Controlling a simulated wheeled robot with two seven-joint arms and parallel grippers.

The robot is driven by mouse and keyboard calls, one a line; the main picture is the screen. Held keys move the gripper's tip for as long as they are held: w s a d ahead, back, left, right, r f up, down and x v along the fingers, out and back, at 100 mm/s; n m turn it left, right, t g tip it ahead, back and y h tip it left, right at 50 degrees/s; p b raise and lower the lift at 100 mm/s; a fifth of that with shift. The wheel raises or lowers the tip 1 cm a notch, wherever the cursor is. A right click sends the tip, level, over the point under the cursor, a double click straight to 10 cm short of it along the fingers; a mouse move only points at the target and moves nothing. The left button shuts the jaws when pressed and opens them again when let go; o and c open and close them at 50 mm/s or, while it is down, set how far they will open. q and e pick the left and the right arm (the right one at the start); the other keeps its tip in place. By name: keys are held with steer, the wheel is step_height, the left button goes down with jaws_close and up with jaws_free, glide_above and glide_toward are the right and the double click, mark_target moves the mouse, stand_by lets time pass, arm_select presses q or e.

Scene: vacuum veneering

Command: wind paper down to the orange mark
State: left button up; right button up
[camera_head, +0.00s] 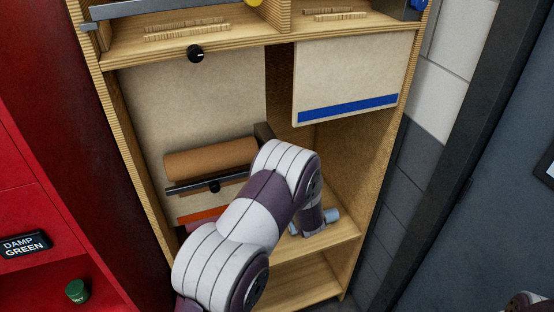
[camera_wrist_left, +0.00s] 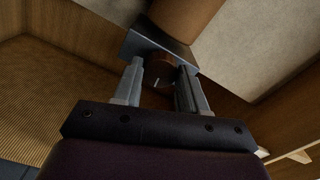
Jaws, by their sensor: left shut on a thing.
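The brown paper roll (camera_head: 210,158) lies across the left bay of the wooden cabinet, in front of a pale panel. A dark bar with a small black knob (camera_head: 214,187) runs just below it. The orange mark (camera_head: 203,214) is a strip on the panel, lower than the roll and partly covered by my left arm. In the left wrist view, my left gripper (camera_wrist_left: 160,86) is shut on a round brown knob (camera_wrist_left: 160,72) beneath a grey bracket (camera_wrist_left: 150,46) at the roll's end (camera_wrist_left: 184,15). My arm hides this grip in the head view.
A pale panel with a blue strip (camera_head: 348,107) hangs in the right bay. A black knob (camera_head: 196,54) sits on the shelf edge above. The red cabinet (camera_head: 40,120) stands left, a grey wall right. The lower right bay is mostly open.

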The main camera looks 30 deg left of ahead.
arm_select(q)
steer(key=shift+m+p, duration=2.8)
steer(key=shift+m, duration=4.3)
steer(key=shift+f, duration=0.1)
steer(key=o, duration=1.1)
steer(key=shift+c, duration=0.2)
steer(key=b+v, duration=0.4)
steer(key=v, duration=0.8)
steer(key=shift+s+d, duration=0.2)
steer(key=shift+d, duration=0.1)
